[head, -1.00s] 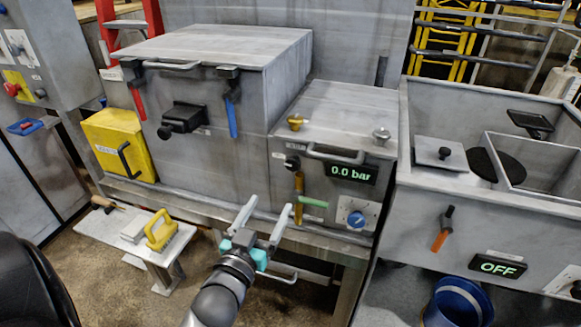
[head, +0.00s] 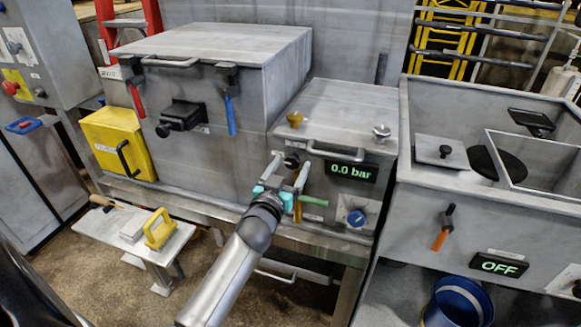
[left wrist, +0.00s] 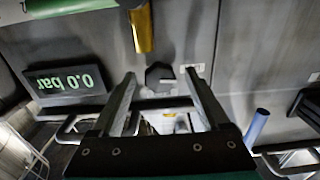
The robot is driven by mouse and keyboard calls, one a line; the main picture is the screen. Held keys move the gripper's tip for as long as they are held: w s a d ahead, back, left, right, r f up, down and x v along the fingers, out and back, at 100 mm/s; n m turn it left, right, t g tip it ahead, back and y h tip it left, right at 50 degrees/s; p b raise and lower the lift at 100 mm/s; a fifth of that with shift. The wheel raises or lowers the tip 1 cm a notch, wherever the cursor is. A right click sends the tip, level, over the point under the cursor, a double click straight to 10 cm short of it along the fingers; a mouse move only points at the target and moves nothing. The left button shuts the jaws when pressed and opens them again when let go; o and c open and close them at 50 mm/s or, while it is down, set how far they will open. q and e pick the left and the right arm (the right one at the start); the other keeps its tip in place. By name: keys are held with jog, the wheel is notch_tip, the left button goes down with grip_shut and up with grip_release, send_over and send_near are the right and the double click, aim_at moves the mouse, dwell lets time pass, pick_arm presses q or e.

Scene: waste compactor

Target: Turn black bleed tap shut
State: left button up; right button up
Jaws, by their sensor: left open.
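The black bleed tap (head: 291,160) is a small dark knob on the front of the grey box with the 0.0 bar display (head: 350,172). My left gripper (head: 289,165) is open and empty in front of it, its fingers pointing at the panel. In the left wrist view, which is upside down, the black tap (left wrist: 160,77) shows between the open fingertips (left wrist: 159,73). I cannot tell whether the fingers touch it or how far around it they reach. My right gripper is not in view.
A brass tube (head: 298,211) and a green lever (head: 314,202) sit just below right of my gripper. A bar handle (head: 336,155) runs right of the tap. A blue dial (head: 356,218) is lower right. The blue-handled lever (head: 232,115) hangs on the larger box to the left.

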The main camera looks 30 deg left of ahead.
pick_arm(q)
jog(key=shift+w+a, duration=0.1)
jog(key=shift+w, duration=0.2)
grip_shut()
dwell(0.5)
